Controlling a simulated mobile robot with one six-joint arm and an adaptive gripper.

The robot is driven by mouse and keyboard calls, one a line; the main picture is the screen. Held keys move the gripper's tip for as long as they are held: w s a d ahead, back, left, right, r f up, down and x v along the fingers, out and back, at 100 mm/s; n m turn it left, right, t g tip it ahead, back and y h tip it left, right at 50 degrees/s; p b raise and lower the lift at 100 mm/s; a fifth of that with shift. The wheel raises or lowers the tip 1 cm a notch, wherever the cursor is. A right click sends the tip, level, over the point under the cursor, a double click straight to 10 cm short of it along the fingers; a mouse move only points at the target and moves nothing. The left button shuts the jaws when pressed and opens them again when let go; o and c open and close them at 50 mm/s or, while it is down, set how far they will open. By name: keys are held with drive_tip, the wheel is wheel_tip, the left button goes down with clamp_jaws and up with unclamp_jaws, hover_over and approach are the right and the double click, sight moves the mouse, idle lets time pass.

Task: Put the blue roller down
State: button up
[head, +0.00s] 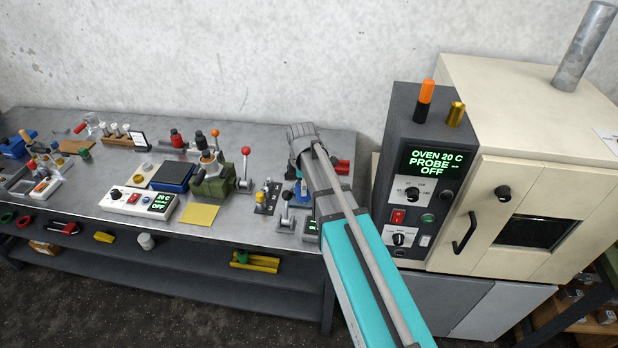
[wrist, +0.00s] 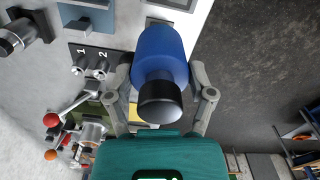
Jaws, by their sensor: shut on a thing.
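The blue roller (wrist: 162,52), with a black end (wrist: 160,102), is between the two fingers of my gripper (wrist: 158,76) in the wrist view. My gripper is shut on it, with one finger on each side. A white panel lies behind the roller's far end; I cannot tell whether they touch. In the head view my arm reaches to the right end of the grey bench (head: 120,228), and a small patch of blue shows beside it. My fingers are mostly hidden there by the arm.
Close to my arm stand a lever with a black knob (head: 286,197), a green press (head: 214,182) and a red-knobbed lever (head: 245,152). A yellow sheet (head: 199,215) lies on the bench. The oven (head: 535,190) and its dark control box (head: 430,130) stand at the right.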

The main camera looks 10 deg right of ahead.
drive_tip(key=shift+w+f+b, duration=0.2)
drive_tip(key=shift+f+b, duration=1.8)
drive_tip(key=shift+f, duration=0.1)
drive_tip(key=shift+s, duration=0.1)
